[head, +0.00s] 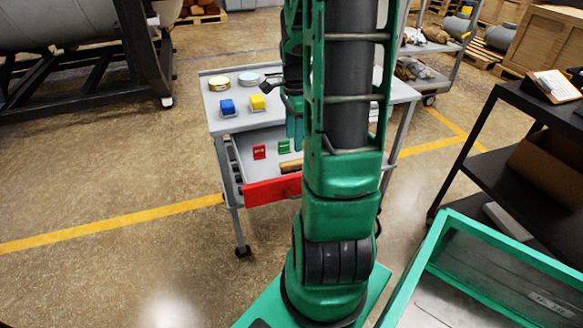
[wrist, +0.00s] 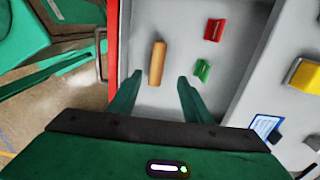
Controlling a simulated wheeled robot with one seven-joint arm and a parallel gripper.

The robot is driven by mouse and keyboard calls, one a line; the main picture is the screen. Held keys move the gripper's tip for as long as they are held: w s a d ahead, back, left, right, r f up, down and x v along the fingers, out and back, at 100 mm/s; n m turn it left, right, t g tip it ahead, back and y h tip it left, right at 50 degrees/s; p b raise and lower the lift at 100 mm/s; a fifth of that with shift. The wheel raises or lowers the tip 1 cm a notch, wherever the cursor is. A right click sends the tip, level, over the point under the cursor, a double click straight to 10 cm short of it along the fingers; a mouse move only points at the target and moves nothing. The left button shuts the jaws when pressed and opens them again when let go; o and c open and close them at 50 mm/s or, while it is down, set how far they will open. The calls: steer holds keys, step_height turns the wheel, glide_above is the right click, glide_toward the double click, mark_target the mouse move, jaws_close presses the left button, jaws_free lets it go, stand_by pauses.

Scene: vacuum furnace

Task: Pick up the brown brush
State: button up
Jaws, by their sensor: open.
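The brown brush (wrist: 157,62) shows as a brown bar lying in the open drawer (wrist: 165,97). In the head view the brush (head: 291,166) is partly hidden behind my arm. My gripper (wrist: 160,80) is open and empty, with its two green fingers pointing toward the drawer. In the wrist view the brush appears between and ahead of the fingertips, nearer the left one. I cannot tell the height left between fingertips and brush. In the head view the fingers (head: 294,128) show over the cart beside my arm.
A red block (wrist: 214,30) and a green block (wrist: 202,70) lie in the drawer, right of the brush. The drawer's red front (head: 270,191) faces me. Blue (head: 228,107) and yellow (head: 257,103) blocks and round tins stand on the cart top. A dark shelf (head: 500,140) stands right.

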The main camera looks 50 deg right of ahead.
mark_target(295, 161)
step_height(295, 161, down, 5)
steer(key=shift+f, duration=0.1)
steer(key=shift+s+f, duration=0.15)
steer(key=shift+f, duration=1.25)
steer(key=shift+s+f, duration=0.15)
steer(key=shift+f, duration=1.2)
jaws_close()
